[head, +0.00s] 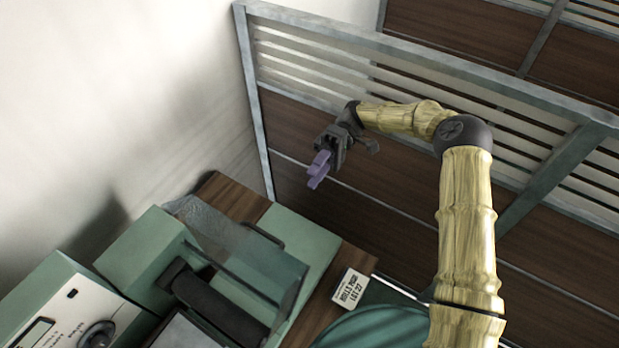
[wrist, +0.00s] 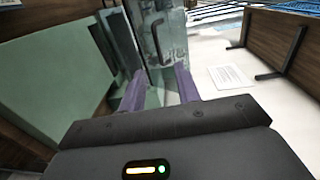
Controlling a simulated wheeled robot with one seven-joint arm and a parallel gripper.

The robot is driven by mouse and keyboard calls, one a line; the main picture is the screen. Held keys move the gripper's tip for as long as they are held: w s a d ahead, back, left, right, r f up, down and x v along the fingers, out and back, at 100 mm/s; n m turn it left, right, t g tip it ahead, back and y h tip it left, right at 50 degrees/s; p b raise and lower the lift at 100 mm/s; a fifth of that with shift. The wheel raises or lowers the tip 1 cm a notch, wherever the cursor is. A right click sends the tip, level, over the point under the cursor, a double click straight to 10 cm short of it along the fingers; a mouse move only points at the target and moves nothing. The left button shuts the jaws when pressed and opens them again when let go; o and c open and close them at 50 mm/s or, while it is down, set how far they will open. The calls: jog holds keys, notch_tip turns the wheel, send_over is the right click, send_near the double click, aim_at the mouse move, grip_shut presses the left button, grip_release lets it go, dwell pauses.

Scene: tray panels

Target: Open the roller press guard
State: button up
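The roller press (head: 135,250) is a green machine at the lower left of the head view, with a dark roller (head: 215,305). Its guard (head: 250,262) is a clear panel standing tilted beside and partly over the roller; I cannot tell how far it is open. A dark bar handle (head: 263,235) is at the guard's upper edge. In the wrist view the guard (wrist: 168,18) and its handle (wrist: 157,40) are ahead of the fingers. My gripper (head: 319,170) has purple fingers and is in the air, up and right of the handle. The fingers (wrist: 160,76) are apart and empty, not touching the handle.
A white label card (head: 350,290) lies on the wooden surface right of the press, near a green rounded object (head: 375,330). A slatted partition with brown panels (head: 400,210) stands behind my arm. A white panel with a knob (head: 75,310) is at the lower left.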

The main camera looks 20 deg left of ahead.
jog(key=shift+w+d, duration=0.1)
jog(key=shift+w, duration=0.15)
jog(key=shift+s, duration=0.1)
jog(key=c, duration=0.3)
jog(key=shift+d+f+y, duration=0.1)
jog(key=shift+f+y, duration=0.2)
jog(key=shift+y, duration=0.1)
grip_shut()
jog(key=s+d+f+m+t+y+b, duration=0.4)
jog(key=f+m+y, duration=0.3)
jog(key=m+y, duration=0.6)
jog(key=shift+s+f+t+y+b, duration=0.2)
jog(key=shift+s+t+y+b, duration=0.35)
jog(key=shift+s+t+y, duration=0.3)
jog(key=shift+w+h, duration=0.1)
jog(key=shift+h, duration=0.15)
